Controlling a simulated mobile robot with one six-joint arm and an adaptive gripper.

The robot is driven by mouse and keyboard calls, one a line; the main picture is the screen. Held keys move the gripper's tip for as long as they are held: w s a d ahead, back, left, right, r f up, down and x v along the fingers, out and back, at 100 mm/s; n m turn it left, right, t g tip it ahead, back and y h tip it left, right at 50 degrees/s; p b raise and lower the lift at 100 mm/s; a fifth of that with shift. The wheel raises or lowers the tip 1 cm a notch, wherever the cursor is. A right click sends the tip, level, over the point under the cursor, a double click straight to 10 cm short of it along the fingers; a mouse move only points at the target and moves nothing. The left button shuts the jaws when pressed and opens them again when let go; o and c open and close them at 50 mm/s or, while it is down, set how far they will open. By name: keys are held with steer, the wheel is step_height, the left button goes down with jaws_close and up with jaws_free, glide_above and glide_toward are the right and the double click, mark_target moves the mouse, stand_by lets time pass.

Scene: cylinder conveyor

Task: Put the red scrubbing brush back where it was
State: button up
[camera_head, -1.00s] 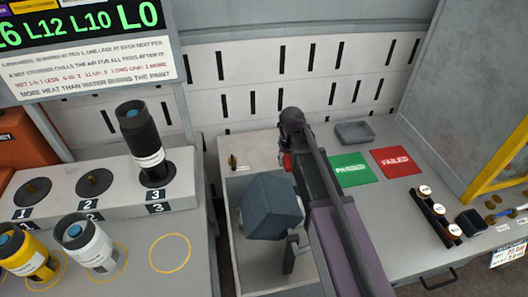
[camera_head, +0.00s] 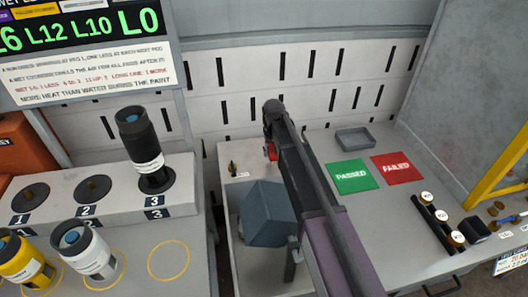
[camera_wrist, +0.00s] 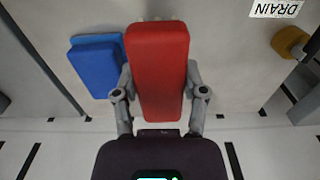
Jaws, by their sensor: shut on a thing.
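The red scrubbing brush (camera_wrist: 158,70) is a red block between the two fingers of my gripper (camera_wrist: 160,88), in the middle of the wrist view. My gripper is shut on it. In the head view a small part of the red brush (camera_head: 272,152) shows at the left side of my arm, above the back part of the counter; the rest is hidden. A blue block (camera_wrist: 95,68) lies just left of the red brush in the wrist view. I cannot tell whether the brush touches the surface beneath it.
A brass fitting (camera_wrist: 290,42) stands near a DRAIN label (camera_wrist: 275,8). A sink basin (camera_head: 236,255) holds a grey-blue box-shaped thing (camera_head: 268,215). The green PASSED mat (camera_head: 352,177), red FAILED mat (camera_head: 397,168) and a grey tray (camera_head: 354,139) lie to the right.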

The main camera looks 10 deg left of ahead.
steer(key=shift+w+a+f, duration=0.2)
steer(key=shift+w+a, duration=1.2)
steer(key=shift+w, duration=0.1)
steer(key=shift+w+a, duration=0.1)
steer(key=shift+w+a, duration=0.2)
steer(key=shift+w+a+f+b, duration=0.2)
steer(key=shift+f+b, duration=0.4)
steer(key=shift+b, duration=0.15)
steer(key=shift+f+b, duration=1.2)
steer(key=shift+f, duration=0.2)
steer(key=o, duration=1)
steer(key=shift+r, duration=0.2)
